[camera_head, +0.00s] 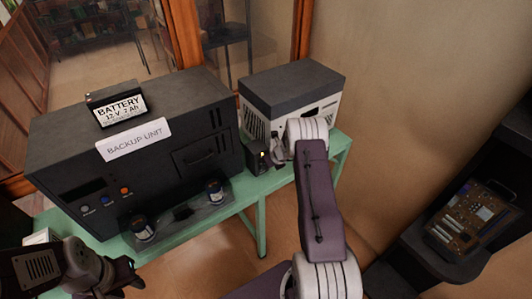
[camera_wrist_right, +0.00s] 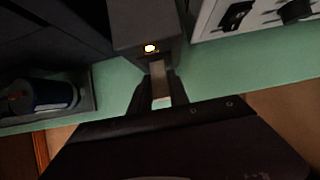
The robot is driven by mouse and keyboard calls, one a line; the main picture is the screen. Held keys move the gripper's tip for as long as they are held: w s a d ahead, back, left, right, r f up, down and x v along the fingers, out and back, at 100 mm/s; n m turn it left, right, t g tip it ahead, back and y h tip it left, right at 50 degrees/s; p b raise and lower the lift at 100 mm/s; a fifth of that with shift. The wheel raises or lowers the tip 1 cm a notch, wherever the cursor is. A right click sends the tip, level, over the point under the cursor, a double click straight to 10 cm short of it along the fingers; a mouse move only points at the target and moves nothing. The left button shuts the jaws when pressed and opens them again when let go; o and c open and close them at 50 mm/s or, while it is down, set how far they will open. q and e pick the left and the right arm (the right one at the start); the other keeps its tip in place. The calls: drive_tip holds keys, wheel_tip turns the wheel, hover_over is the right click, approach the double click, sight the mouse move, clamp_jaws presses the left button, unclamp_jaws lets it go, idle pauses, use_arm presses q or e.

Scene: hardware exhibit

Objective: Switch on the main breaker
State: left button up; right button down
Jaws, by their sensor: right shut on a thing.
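A small dark box (camera_head: 258,157) with a glowing yellow-white lamp stands on the green bench between two larger units. I take it for the main breaker; no label on it can be read. The box also shows at the top of the right wrist view (camera_wrist_right: 146,22). A pale grey lever (camera_wrist_right: 158,72) sticks out below its lamp toward me. My right gripper (camera_wrist_right: 159,95) is shut on this lever, with a dark finger on each side. In the head view the right arm mostly hides this gripper. My left gripper (camera_head: 128,277) is at lower left, away from the box; its finger gap is unclear.
A large black backup unit (camera_head: 185,105), with a battery (camera_head: 117,104) on top, stands left of the box. A grey and white unit (camera_head: 292,90) stands to its right. Two dark jars sit in a tray along the green bench (camera_head: 250,195). A circuit panel (camera_head: 470,215) is at far right.

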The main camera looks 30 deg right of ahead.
use_arm(q)
drive_tip(key=shift+w+r+p, duration=0.25)
drive_tip(key=shift+r+p, duration=0.05)
drive_tip(key=shift+r, duration=0.2)
drive_tip(key=shift+w+r+p, duration=0.2)
drive_tip(key=shift+r+p, duration=0.1)
drive_tip(key=shift+r, duration=0.2)
use_arm(e)
drive_tip(key=c, duration=1.2)
unclamp_jaws()
drive_tip(key=shift+c, duration=0.2)
use_arm(q)
drive_tip(key=shift+f, duration=0.2)
use_arm(e)
drive_tip(key=v, duration=0.9)
drive_tip(key=shift+w, duration=0.15)
drive_tip(key=shift+r, duration=0.1)
